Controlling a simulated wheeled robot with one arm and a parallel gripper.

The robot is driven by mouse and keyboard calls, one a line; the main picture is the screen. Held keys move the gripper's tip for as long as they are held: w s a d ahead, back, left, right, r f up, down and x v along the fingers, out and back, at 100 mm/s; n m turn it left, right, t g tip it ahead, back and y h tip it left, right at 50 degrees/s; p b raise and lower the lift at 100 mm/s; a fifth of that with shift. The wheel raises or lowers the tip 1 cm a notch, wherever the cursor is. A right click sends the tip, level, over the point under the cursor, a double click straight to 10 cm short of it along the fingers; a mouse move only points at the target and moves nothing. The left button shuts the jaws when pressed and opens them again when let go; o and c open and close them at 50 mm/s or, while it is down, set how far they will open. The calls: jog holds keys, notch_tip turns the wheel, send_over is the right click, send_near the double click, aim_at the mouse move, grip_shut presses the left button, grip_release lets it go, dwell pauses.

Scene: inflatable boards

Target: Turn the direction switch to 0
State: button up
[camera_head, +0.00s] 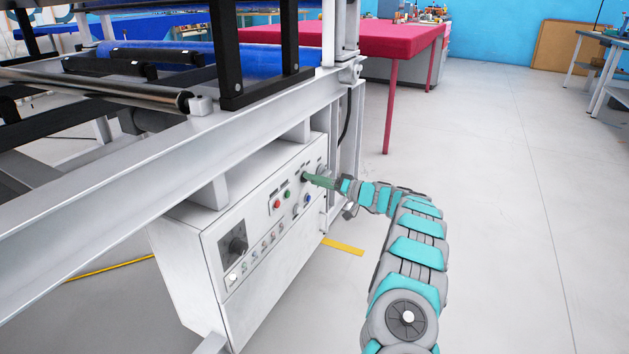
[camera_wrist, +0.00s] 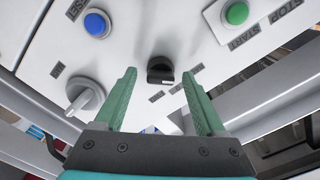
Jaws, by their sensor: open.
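A black rotary switch (camera_wrist: 160,70) sits on the white control panel (camera_wrist: 145,20), with small dark labels around it that I cannot read. I cannot tell from its label whether it is the direction switch. My gripper (camera_wrist: 159,75) is open, its two green fingers on either side of the black switch in the wrist view, apparently not touching it. A light grey rotary knob (camera_wrist: 85,97) is left of the fingers in that view. In the head view my gripper (camera_head: 307,178) reaches the upper right part of the control box (camera_head: 270,285), and its fingers partly hide the controls there.
A blue button (camera_wrist: 97,23) and a green button (camera_wrist: 237,13) flank the black switch. In the head view a red button (camera_head: 277,204) is also on the panel. A metal frame beam (camera_head: 150,190) runs above the box. The floor (camera_head: 500,220) to the right is clear.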

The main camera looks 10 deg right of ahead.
jog(key=shift+w+a, duration=0.1)
jog(key=shift+a, duration=0.05)
grip_shut()
dwell(0.6)
